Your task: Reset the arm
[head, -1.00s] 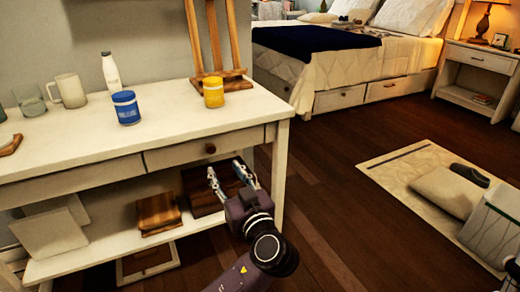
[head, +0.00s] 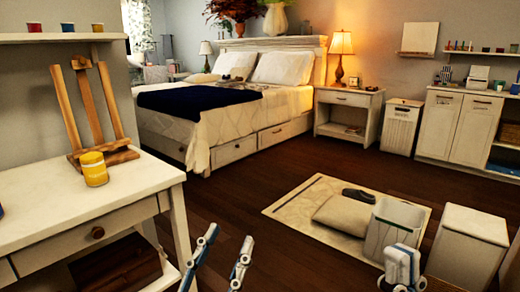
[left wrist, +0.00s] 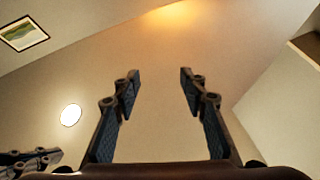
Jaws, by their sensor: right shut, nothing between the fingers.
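My left gripper (head: 226,246) is at the bottom of the head view, right of the table's front leg, with its two fingers apart and nothing between them. In the left wrist view my left gripper (left wrist: 159,78) is also open and empty, pointing at a bare wall and ceiling. My right gripper (head: 403,262) is at the lower right of the head view, in front of the light bin. Its fingers are together and it holds nothing.
A white table (head: 100,205) with a yellow jar (head: 93,169) and a wooden easel (head: 92,110) stands at the left. A bed (head: 200,128) is behind. A rug (head: 300,208) with a cushion (head: 343,213), a bin (head: 392,228) and a white box (head: 468,245) lie right. Dark floor is clear between.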

